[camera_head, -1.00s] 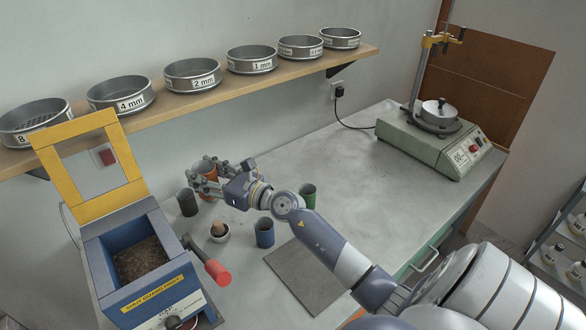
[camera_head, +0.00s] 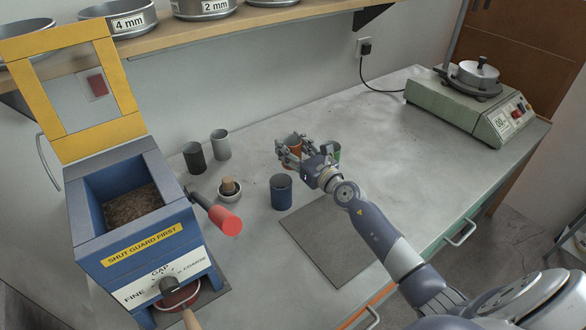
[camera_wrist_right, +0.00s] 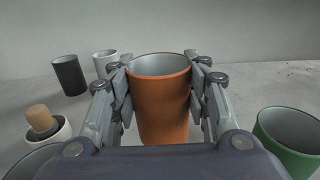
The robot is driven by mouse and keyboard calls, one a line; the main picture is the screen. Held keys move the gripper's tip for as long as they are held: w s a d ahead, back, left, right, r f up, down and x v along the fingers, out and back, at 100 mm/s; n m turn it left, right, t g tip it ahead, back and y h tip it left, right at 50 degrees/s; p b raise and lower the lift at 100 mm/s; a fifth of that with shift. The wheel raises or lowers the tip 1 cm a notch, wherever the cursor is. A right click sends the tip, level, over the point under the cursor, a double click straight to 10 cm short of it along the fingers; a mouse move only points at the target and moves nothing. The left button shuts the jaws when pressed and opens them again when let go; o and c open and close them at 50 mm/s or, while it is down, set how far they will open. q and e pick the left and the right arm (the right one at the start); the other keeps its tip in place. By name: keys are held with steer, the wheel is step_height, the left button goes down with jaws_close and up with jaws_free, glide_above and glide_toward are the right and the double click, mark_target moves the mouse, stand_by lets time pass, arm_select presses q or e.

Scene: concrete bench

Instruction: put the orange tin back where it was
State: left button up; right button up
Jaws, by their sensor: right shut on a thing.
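The orange tin (camera_head: 293,142) is an open cylinder, upright between the fingers of my right gripper (camera_head: 290,153), at the middle of the bench. In the right wrist view the tin (camera_wrist_right: 160,105) fills the space between both finger pads, which press its sides. I cannot tell whether its base touches the bench. The green tin (camera_head: 334,152) stands just right of the gripper, partly hidden by it. The blue tin (camera_head: 281,193) stands in front. The dark grey tin (camera_head: 194,158) and the white tin (camera_head: 221,145) stand to the left. My left gripper is out of view.
A small bowl (camera_head: 229,192) with a cork-coloured piece sits left of the blue tin. A blue machine (camera_head: 120,262) with a raised yellow guard (camera_head: 20,70) and a red-ended handle (camera_head: 224,220) takes the left. A dark mat (camera_head: 325,240) lies in front; a sieve shaker (camera_head: 470,105) stands back right.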

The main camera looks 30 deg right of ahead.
steer(key=shift+f+b, duration=1.85)
steer(key=shift+f, duration=0.4)
steer(key=shift+r, duration=0.1)
steer(key=shift+f, duration=0.2)
steer(key=o, duration=0.9)
steer(key=shift+r, duration=0.1)
